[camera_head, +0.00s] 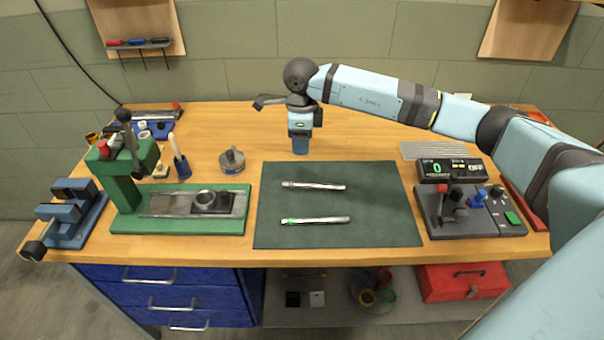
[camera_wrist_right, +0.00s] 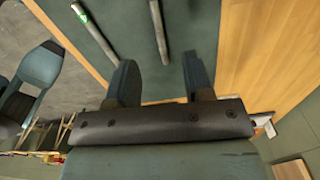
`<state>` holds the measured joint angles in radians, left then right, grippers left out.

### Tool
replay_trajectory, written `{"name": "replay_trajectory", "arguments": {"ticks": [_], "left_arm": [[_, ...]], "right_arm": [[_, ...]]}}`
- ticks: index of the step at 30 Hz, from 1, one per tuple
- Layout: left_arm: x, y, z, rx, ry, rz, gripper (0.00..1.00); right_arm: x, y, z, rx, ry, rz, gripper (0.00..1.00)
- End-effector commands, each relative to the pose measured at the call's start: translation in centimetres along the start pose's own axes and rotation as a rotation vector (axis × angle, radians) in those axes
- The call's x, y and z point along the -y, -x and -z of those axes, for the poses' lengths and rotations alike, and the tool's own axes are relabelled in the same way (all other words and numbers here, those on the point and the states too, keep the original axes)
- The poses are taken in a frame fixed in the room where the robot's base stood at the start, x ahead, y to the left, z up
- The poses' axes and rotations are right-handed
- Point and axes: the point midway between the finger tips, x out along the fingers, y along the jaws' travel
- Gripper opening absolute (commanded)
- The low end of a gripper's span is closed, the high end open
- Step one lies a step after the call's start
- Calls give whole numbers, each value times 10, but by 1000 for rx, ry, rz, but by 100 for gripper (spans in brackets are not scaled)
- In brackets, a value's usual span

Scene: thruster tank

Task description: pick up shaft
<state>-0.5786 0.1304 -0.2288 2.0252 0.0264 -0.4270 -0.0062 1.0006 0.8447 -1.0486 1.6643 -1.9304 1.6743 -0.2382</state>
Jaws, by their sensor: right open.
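Two thin silver shafts lie flat and roughly parallel on the dark green mat (camera_head: 380,215). The far shaft (camera_head: 313,185) is plain. The near shaft (camera_head: 315,220) has a green mark near its left end. In the right wrist view, the plain shaft (camera_wrist_right: 158,32) and the green-marked shaft (camera_wrist_right: 96,36) both show beyond the fingers. My right gripper (camera_head: 300,150) points down beyond the mat's far edge, behind the far shaft. Its fingers (camera_wrist_right: 158,72) are apart with nothing between them. My left gripper is out of view.
A green press (camera_head: 125,190) with a base plate stands left of the mat, beside a blue vise (camera_head: 75,212). A grey round part (camera_head: 232,162) sits behind the plate. A control box (camera_head: 468,215) and a digital readout (camera_head: 450,170) stand right of the mat.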

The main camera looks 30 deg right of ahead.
Motion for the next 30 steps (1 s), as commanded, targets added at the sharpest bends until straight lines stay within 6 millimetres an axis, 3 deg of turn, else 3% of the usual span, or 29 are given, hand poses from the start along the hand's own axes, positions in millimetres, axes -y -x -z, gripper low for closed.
{"name": "replay_trajectory", "arguments": {"ticks": [8,12,22,30], "left_arm": [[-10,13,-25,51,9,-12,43],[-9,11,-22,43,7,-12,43],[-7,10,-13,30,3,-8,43],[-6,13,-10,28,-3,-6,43]], "right_arm": [[-1,-47,0,-4,0,-1,47],[0,-70,0,-2,0,-1,47],[-1,-93,2,-2,0,-1,47],[-3,-132,4,-1,0,-2,47]]}}
